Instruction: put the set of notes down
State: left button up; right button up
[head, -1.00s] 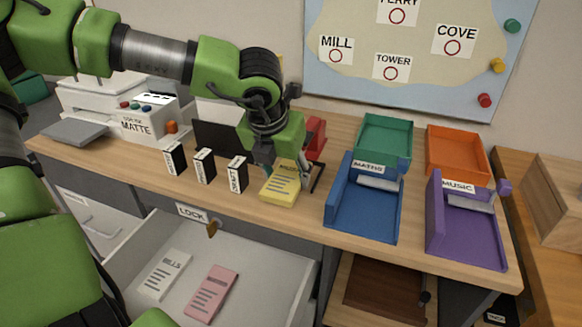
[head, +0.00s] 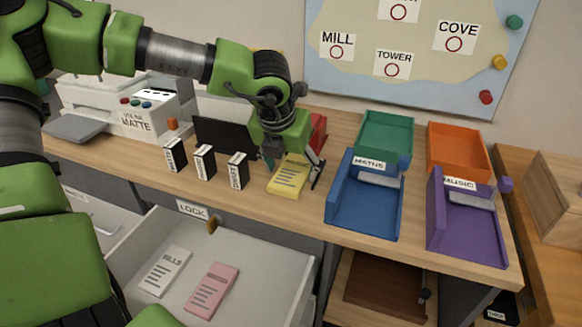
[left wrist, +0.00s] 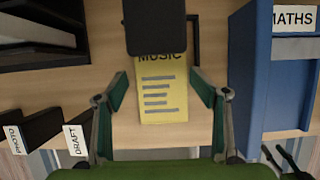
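The set of notes (head: 288,178) is a yellow pad with a MUSIC heading, lying on the desk left of the blue MATHS tray. In the left wrist view, the notes (left wrist: 162,98) lie between the fingers, with a small gap on each side. My left gripper (head: 292,157) is open just above and around the notes; its two fingers also show in the left wrist view (left wrist: 160,84). A dark block hides the top of the notes there.
A blue MATHS tray (head: 362,212), purple MUSIC tray (head: 470,232), green tray (head: 385,135) and orange tray (head: 457,150) stand to the right. Small labelled blocks, including DRAFT (head: 238,171), stand left. The open drawer (head: 255,262) holds white BILLS notes (head: 165,270) and pink notes (head: 212,290).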

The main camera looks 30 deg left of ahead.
pick_arm(q)
jog(key=shift+r, duration=0.1)
dwell(0.3)
jog(key=shift+d+r+p, duration=0.1)
jog(key=shift+r+p, duration=0.05)
jog(key=shift+p, duration=0.15)
jog(key=shift+r, duration=0.3)
jog(key=p+v, duration=0.1)
jog(key=v, duration=1)
jog(key=shift+s, duration=0.25)
pick_arm(e)
jog(key=x, duration=0.5)
jog(key=shift+s, duration=0.25)
